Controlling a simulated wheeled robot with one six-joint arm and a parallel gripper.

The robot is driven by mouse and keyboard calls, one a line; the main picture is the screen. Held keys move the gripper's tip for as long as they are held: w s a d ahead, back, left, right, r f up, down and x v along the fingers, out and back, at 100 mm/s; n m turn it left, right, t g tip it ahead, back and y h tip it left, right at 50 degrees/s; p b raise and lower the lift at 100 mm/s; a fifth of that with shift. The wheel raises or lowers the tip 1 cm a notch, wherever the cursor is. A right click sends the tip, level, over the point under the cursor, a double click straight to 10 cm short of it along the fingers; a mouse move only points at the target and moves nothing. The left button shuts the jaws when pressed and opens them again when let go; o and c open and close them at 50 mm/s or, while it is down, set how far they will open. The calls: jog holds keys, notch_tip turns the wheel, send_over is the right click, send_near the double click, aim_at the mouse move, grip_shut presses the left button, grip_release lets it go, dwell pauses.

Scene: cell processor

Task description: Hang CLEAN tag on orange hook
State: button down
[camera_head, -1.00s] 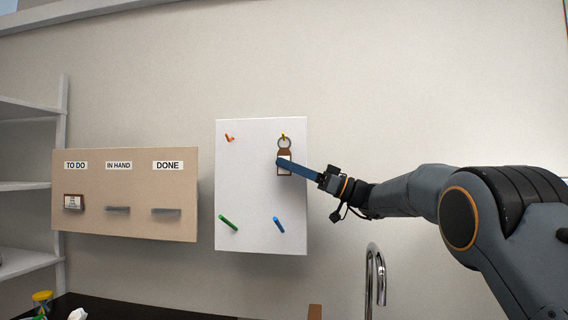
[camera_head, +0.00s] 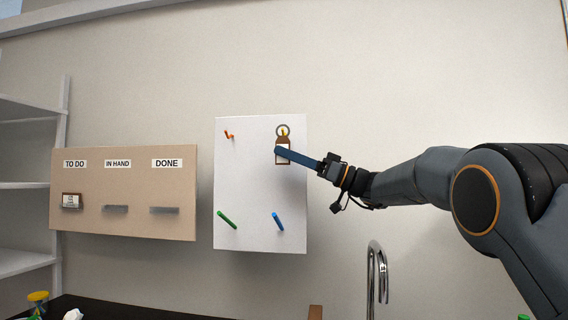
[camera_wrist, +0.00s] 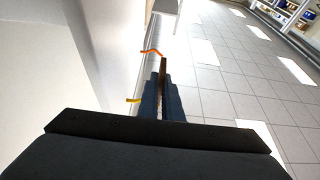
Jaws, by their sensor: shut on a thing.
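The brown tag (camera_head: 283,158) with a metal ring (camera_head: 283,130) is at the upper right of the white board (camera_head: 245,195). My gripper (camera_head: 279,151) is shut on the tag. The yellow hook (camera_head: 283,133) shows within the ring's outline; I cannot tell whether the ring is still around it. The tag's lettering is too small to read. In the wrist view the tag (camera_wrist: 163,68) is edge-on between the fingers, with the yellow hook (camera_wrist: 133,101) to their left. The orange hook (camera_head: 229,134) is at the board's upper left, empty; it also shows in the wrist view (camera_wrist: 151,52).
A green peg (camera_head: 227,220) and a blue peg (camera_head: 278,222) stick out low on the board. A tan TO DO / IN HAND / DONE board (camera_head: 125,225) hangs at left, with a small card (camera_head: 72,201) under TO DO. A faucet (camera_head: 376,270) stands below right.

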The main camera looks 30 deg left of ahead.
jog(key=shift+s, duration=0.1)
jog(key=shift+s+d+r+b, duration=0.1)
jog(key=shift+s+d+b, duration=0.1)
jog(key=shift+s+b, duration=0.45)
jog(key=shift+s+d+r+b, duration=0.15)
jog(key=shift+s+b, duration=0.25)
jog(key=shift+b, duration=0.45)
jog(key=shift+s, duration=0.15)
jog(key=s+b, duration=0.1)
jog(key=b, duration=0.1)
jog(key=s+d+b, duration=0.1)
jog(key=s+b, duration=0.3)
jog(key=b, duration=0.1)
jog(key=shift+s+d, duration=0.1)
jog(key=shift+d, duration=0.3)
jog(key=shift+s+a, duration=0.1)
jog(key=shift+s, duration=0.05)
